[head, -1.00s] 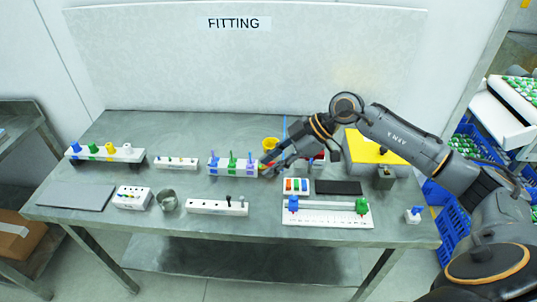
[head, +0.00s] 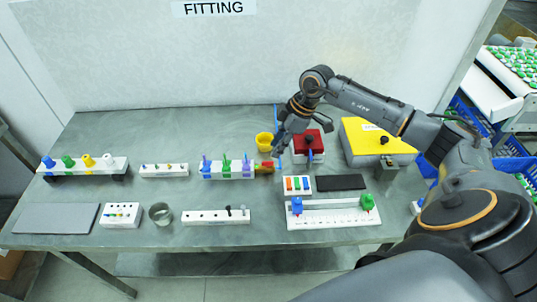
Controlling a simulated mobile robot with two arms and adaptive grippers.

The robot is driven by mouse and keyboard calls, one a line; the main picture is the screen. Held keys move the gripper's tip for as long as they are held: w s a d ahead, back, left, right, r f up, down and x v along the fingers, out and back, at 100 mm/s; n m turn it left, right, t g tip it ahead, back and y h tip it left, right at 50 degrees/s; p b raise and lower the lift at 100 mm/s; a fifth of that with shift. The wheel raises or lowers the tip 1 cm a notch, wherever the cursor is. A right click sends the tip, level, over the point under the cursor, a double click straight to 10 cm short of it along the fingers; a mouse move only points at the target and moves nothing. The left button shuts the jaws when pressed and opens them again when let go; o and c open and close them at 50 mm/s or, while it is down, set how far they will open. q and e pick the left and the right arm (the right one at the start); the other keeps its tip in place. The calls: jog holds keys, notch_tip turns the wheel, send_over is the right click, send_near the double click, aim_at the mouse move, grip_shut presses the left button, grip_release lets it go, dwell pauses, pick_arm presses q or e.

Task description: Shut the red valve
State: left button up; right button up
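A white block (head: 215,176) carries a row of upright handles in blue (head: 205,165), green (head: 227,165) and purple (head: 246,167). At its right end a small red part (head: 266,164) shows with a yellow-brown piece; I take this as the red valve, but its handle position is too small to tell. My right gripper (head: 279,150) points down just right of and above it, close to the yellow cup (head: 264,141). No object shows clearly in its fingers, and their opening cannot be made out. My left gripper is out of view.
A red-topped box (head: 310,141) stands just right of my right gripper, and a yellow box (head: 372,141) beyond it under my forearm. In front are a small block with coloured switches (head: 289,184), a black pad (head: 341,182) and a white rail (head: 333,219).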

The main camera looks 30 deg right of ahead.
aim_at(269, 162)
jog(key=p+x, duration=0.1)
jog(key=x, duration=0.5)
jog(key=shift+w+f, duration=0.1)
jog(key=shift+w, duration=0.05)
jog(key=shift+a+f, duration=0.1)
jog(key=shift+f, duration=0.15)
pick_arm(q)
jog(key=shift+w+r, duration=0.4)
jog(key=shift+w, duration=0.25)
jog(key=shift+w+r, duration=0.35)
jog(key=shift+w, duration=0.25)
pick_arm(e)
grip_shut()
